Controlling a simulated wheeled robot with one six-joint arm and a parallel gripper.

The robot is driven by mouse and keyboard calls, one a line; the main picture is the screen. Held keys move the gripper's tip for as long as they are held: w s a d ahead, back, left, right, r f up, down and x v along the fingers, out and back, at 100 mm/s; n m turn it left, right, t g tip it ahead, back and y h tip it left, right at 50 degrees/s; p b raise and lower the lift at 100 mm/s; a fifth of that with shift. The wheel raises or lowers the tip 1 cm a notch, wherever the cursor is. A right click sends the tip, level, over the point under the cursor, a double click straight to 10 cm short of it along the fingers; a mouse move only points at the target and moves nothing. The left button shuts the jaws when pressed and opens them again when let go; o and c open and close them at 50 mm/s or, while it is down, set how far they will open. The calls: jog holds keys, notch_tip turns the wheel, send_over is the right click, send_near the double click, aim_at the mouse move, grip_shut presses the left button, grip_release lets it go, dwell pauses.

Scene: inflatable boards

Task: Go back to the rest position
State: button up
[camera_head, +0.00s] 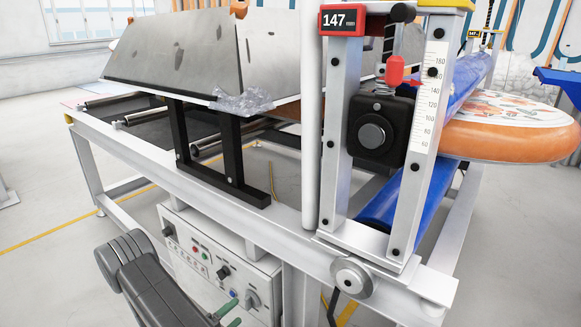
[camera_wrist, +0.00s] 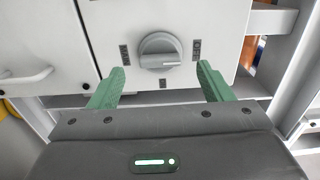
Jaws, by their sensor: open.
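My gripper (camera_wrist: 161,76) is open, with its two green fingers apart and nothing between them. It also shows at the bottom of the head view (camera_head: 228,312), partly cut off by the frame edge, low in front of the control box. In the wrist view a grey rotary knob (camera_wrist: 158,52) on a white panel lies just beyond the fingertips, between them in the picture. No contact with the knob is visible. My dark arm reaches in from the lower left in the head view.
The white control box (camera_head: 215,262) with buttons and knobs hangs under the machine's grey frame (camera_head: 130,148). A post with a red "147" display (camera_head: 341,20) and a handwheel (camera_head: 351,277) stand at right. An orange-edged board (camera_head: 500,142) lies between blue rollers. Floor at left is clear.

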jog(key=p+v, duration=0.1)
jog(key=v, duration=0.8)
jog(key=w+d+m+b, duration=0.7)
jog(key=w+m, duration=0.3)
jog(key=m, duration=0.3)
jog(key=shift+w+d+r+m, duration=0.2)
jog(key=shift+w+d+m, duration=0.15)
jog(key=shift+d, duration=0.55)
jog(key=shift+r, duration=0.1)
dwell(0.5)
